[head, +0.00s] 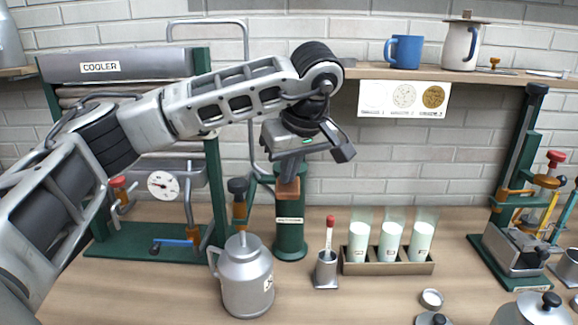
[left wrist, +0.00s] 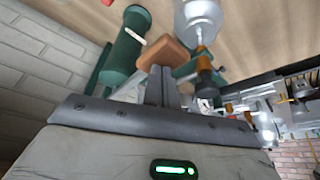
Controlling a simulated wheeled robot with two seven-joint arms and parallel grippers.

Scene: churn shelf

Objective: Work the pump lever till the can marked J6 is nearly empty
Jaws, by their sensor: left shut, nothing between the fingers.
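A green pump column (head: 291,235) with a label stands on the bench. A brown wooden grip (head: 288,188), which looks like the pump lever's end, shows beside its top; the grip is also in the left wrist view (left wrist: 168,55). My left gripper (head: 290,178) points down with its fingers shut and empty, their tips at the grip; I cannot tell whether they touch. A grey metal can (head: 246,280) stands in front, under an orange-collared spout (head: 239,210). Its label is turned right and unreadable, and its contents are hidden. My right gripper is not in view.
A rack (head: 387,268) holds three glasses of white liquid, beside a small cup with a red-tipped stick (head: 327,265). The cooler frame (head: 120,70) with a gauge stands left. A green press (head: 510,250) stands right. A shelf (head: 450,73) carries mugs.

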